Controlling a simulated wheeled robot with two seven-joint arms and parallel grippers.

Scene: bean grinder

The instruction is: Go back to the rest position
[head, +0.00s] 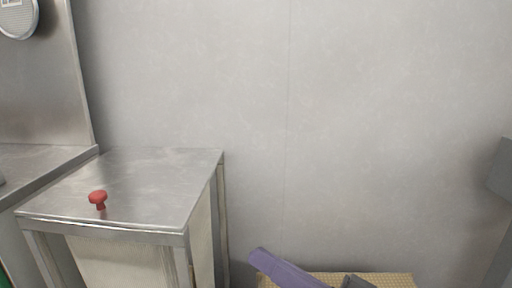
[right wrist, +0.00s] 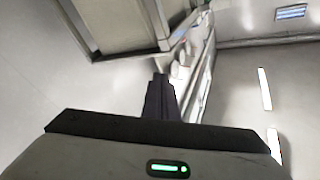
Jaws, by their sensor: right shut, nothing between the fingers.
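My right gripper (right wrist: 160,82) shows in the right wrist view as two dark fingers pressed together at the middle, with nothing between them. The grey wrist housing with a green light lies below them. In the head view a grey shape (head: 502,170) cuts in at the right edge; I cannot tell for sure whether it is part of my right arm. I do not see my left gripper in either view.
A steel table (head: 140,185) stands at the left with a red knob-like object (head: 98,198) near its front edge. A purple object (head: 285,270) lies by a yellowish woven surface (head: 395,279) at the bottom, beside a dark grey piece (head: 356,283). A plain grey wall (head: 300,120) fills the back.

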